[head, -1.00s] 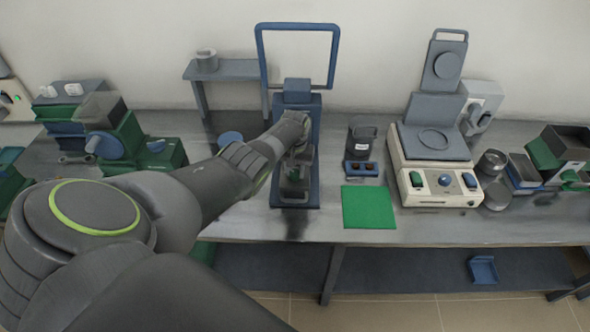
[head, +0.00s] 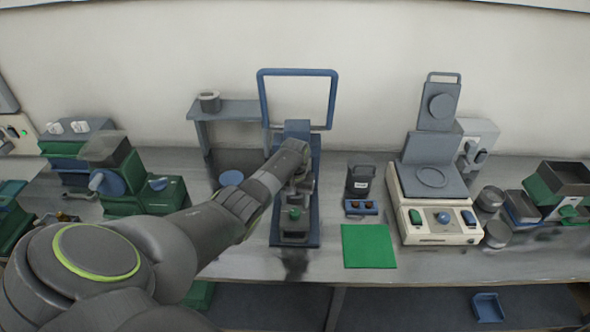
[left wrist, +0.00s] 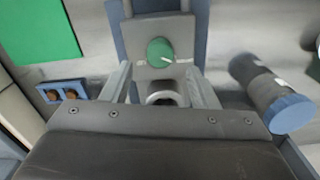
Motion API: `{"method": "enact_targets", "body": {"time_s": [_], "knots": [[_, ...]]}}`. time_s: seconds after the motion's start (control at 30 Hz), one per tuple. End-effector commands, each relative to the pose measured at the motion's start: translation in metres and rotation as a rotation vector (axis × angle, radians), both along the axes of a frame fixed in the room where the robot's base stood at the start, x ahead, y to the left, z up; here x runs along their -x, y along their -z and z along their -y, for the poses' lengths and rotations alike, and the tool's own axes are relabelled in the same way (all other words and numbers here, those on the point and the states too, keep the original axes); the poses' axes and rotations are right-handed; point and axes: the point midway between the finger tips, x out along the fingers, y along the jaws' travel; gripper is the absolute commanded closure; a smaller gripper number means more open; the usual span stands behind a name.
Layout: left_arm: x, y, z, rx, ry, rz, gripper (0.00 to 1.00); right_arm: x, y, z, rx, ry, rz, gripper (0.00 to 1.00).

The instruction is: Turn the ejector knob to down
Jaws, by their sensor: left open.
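The green ejector knob (head: 294,213) sits low on the front of the blue-and-grey press (head: 289,240). In the left wrist view the knob (left wrist: 160,51) is round, on a grey plate, with a pale mark pointing to the picture's right and slightly down. My left gripper (head: 298,180) is over the press, behind the knob in the head view. In the left wrist view its two fingers (left wrist: 160,88) are spread apart, with a round metal part showing between them. The knob lies just beyond the fingertips, apparently untouched. My right gripper is not in view.
A green mat (head: 368,246) and a small block with two brown knobs (head: 361,208) lie right of the press. A cream machine (head: 440,225) stands farther right. A blue-capped cylinder (left wrist: 290,113) stands beside the press. The press's tall blue frame (head: 260,100) rises behind.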

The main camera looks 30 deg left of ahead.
Motion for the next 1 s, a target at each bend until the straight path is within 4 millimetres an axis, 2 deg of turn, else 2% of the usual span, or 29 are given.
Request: {"method": "enact_targets", "body": {"time_s": [0.27,0.63,0.8,1.0], "knots": [[0.001,-0.044,0.000,-0.001,0.001,0.002,0.46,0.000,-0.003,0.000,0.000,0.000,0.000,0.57],[0.000,-0.108,-0.001,-0.001,0.000,0.004,0.46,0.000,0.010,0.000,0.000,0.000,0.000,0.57],[0.000,-0.124,0.000,0.000,0.000,0.000,0.46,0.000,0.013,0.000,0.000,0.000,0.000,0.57],[0.001,-0.128,0.000,0.000,0.000,0.000,0.46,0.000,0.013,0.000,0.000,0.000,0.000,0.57]]}}
